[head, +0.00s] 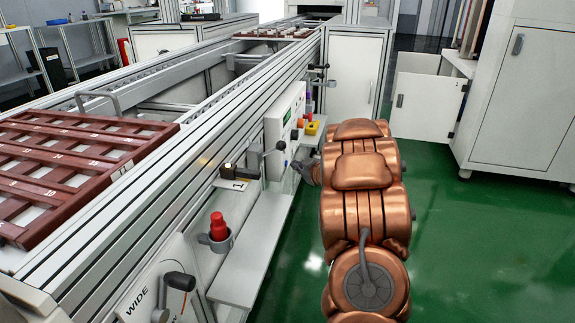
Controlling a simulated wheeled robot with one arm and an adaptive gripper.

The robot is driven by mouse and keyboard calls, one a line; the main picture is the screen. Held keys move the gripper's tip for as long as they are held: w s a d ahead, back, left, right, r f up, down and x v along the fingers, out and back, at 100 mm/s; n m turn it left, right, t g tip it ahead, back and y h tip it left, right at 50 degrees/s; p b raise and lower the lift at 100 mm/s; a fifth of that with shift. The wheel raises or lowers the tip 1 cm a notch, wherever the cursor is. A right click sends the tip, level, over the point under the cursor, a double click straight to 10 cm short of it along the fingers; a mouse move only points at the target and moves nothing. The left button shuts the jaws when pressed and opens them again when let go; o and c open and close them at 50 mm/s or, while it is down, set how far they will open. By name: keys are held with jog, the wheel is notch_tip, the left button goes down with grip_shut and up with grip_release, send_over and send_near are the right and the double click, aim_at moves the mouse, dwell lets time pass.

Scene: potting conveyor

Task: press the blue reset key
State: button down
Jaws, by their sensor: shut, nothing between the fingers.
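A white control panel (274,131) is on the side of the conveyor frame, in the middle of the head view. My copper-coloured arm reaches forward on the right of the conveyor and bends left toward the panel's lower part. My gripper (301,167) shows only in part at its end, small, close to the panel and shut. I cannot tell whether it touches anything.
A red-capped bottle (218,226) sits in a grey ring holder. A white shelf (252,252) runs below. A brown slotted tray (75,160) lies on the conveyor. Green floor (455,240) is clear at right.

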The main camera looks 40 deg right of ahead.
jog(key=shift+w+a, duration=0.1)
jog(key=shift+w, duration=0.05)
jog(key=shift+w+a+p, duration=0.15)
jog(key=shift+w+p, duration=0.15)
dwell(0.6)
jog(key=shift+s+d+p, duration=0.25)
jog(key=shift+s+p, duration=0.15)
jog(key=shift+p, duration=0.15)
jog(key=s+d+p, duration=0.1)
jog(key=s, duration=0.1)
jog(key=s+d+p, duration=0.2)
jog(key=s, duration=0.1)
jog(key=shift+d, duration=0.2)
dwell(0.4)
dwell(0.7)
